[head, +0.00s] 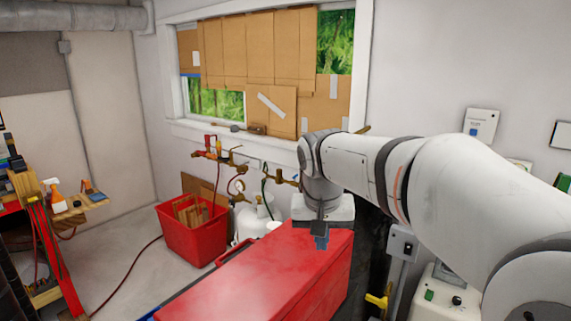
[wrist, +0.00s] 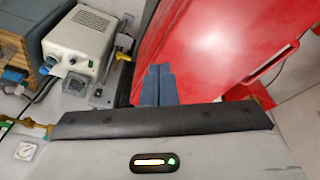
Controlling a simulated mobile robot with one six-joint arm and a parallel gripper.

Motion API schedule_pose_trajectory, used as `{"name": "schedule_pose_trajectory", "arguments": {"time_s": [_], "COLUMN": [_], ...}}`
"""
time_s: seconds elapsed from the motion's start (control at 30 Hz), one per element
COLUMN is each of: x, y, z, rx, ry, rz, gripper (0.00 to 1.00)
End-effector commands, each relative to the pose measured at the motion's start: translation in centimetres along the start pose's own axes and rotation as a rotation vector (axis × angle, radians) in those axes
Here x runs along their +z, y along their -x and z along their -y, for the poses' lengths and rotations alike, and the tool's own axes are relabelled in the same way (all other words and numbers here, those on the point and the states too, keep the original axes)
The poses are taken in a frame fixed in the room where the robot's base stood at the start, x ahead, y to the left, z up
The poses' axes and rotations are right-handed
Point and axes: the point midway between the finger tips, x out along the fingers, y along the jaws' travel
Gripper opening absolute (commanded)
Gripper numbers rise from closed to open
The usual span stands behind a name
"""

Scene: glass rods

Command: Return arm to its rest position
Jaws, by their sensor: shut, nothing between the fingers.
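My arm reaches in from the right in the head view, bent downward at the wrist. My gripper (head: 321,240) hangs over the far right part of a red chest-like box (head: 255,285). In the wrist view my gripper (wrist: 158,84) shows as two dark blue-grey fingers pressed together. It is shut with nothing between the fingers. The red surface (wrist: 205,50) lies beyond the fingertips. I cannot tell how large the gap to it is.
A red bin (head: 192,238) with wood pieces stands left of the box, near brass pipes (head: 225,155) on the wall. A boarded window (head: 265,65) is behind. A white device (wrist: 82,42) stands beside the red surface. Shelves (head: 30,215) are far left.

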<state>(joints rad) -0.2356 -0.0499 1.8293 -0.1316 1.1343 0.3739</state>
Motion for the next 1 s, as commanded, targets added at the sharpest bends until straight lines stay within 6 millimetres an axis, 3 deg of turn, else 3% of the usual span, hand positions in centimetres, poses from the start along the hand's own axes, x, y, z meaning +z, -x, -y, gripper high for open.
{"name": "schedule_pose_trajectory", "arguments": {"time_s": [0.1,0.3,0.5,0.63,1.0], "x": [5.4,14.1,19.5,20.7,20.7], "y": [-1.2,-4.1,-6.7,-7.3,-7.3], "z": [-3.6,-7.4,-8.9,-9.2,-9.2], "rx": [-0.020,-0.048,-0.060,-0.062,-0.062], "ry": [0.021,0.061,0.087,0.093,0.093], "rz": [-0.009,-0.029,-0.045,-0.049,-0.049], "gripper": [0.00,0.00,0.00,0.00,0.00]}}
